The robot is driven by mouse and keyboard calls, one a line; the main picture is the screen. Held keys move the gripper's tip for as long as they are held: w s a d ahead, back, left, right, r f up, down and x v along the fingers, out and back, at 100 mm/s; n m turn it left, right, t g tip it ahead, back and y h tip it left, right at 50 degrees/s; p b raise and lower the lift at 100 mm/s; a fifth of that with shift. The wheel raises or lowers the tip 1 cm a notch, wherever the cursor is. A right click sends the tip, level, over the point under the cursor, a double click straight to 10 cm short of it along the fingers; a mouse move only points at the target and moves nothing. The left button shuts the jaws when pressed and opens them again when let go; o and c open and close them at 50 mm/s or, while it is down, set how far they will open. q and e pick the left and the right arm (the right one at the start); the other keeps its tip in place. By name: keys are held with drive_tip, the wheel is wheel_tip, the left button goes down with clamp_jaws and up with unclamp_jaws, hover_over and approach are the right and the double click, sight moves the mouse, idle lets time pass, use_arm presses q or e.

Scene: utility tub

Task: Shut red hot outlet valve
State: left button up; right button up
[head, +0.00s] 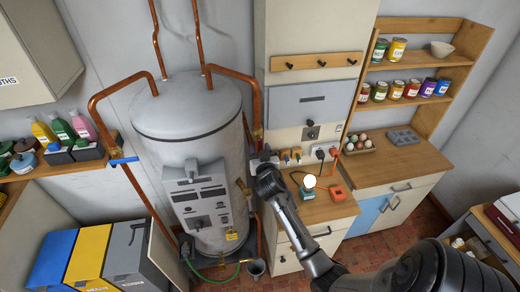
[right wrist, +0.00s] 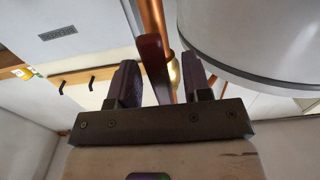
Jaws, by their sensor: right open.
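The red valve lever (right wrist: 153,68) shows in the right wrist view beside a copper pipe (right wrist: 153,15) and a brass fitting (right wrist: 174,70). It runs roughly along the pipe. My right gripper (head: 264,161) is open at the right side of the grey water tank (head: 190,115). In the wrist view its two fingers stand on either side of the lever, with gaps showing. Whether either finger touches the lever, I cannot tell. In the head view the red lever cannot be made out clearly near my gripper. My left gripper is out of view.
A blue lever (head: 124,160) sits on the left copper pipe. Plugs and sockets (head: 290,156) line the wall right of my gripper, above a wooden counter (head: 318,208) with an orange device (head: 338,193). The tank wall is close by.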

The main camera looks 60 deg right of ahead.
idle(0.3)
clamp_jaws()
idle(0.4)
